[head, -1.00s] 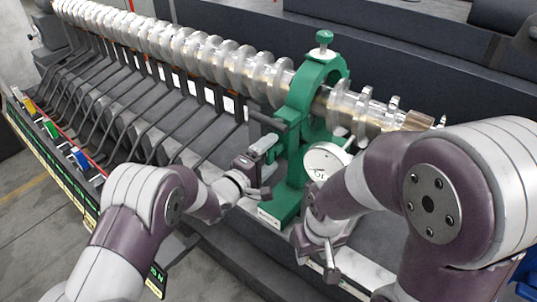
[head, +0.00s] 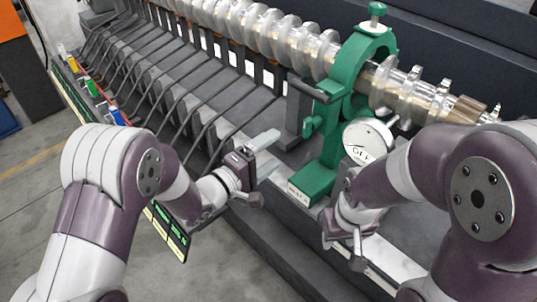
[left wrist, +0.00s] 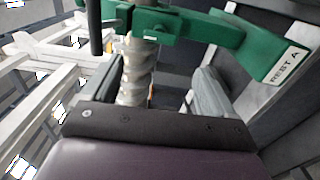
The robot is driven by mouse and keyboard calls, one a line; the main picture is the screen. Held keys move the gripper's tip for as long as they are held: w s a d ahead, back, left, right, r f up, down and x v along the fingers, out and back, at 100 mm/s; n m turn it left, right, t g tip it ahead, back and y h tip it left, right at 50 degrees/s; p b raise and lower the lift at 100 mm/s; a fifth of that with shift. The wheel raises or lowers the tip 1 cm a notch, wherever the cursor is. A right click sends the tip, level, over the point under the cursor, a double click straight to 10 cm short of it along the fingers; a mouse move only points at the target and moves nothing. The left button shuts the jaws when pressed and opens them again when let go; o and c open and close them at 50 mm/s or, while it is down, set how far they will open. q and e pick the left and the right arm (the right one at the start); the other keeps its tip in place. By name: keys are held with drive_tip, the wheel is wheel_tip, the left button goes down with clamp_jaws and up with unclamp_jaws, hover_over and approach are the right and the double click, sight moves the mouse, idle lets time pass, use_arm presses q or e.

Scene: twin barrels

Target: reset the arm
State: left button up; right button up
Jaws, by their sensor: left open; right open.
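My left gripper (head: 260,168) is open and empty, in front of and left of the green rest (head: 318,178). In the left wrist view my left gripper (left wrist: 157,82) has its two fingers wide apart with nothing between them touching. The green rest (left wrist: 215,30), marked "REST A", lies beyond the fingers. My right gripper (head: 345,248) is open near the foot of the green rest, low and in front of the dial gauge (head: 366,142). I see nothing held in it.
A long silver screw-like shaft (head: 300,38) runs through the green rest; part of it shows in the left wrist view (left wrist: 138,72). Several dark bars (head: 190,105) stand in a row below it. Coloured blocks (head: 92,88) sit on a rail at left. Open floor (head: 35,190) lies left.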

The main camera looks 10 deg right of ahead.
idle(0.4)
use_arm(q)
drive_tip(key=s+a+f+m+g+y, duration=0.35)
drive_tip(key=a+f+m+y, duration=0.35)
drive_tip(key=a+f+y, duration=0.45)
drive_tip(key=s+a+r+g+y, duration=0.1)
drive_tip(key=s+a+r+g, duration=0.1)
drive_tip(key=s+a, duration=0.4)
drive_tip(key=s+a+r+m+g+y, duration=0.1)
drive_tip(key=s+a+r+g, duration=0.1)
drive_tip(key=s+a+g, duration=0.2)
drive_tip(key=s+a, duration=0.2)
drive_tip(key=s, duration=0.2)
drive_tip(key=shift+s+y, duration=0.35)
drive_tip(key=shift+s, duration=0.05)
drive_tip(key=shift+s, duration=0.1)
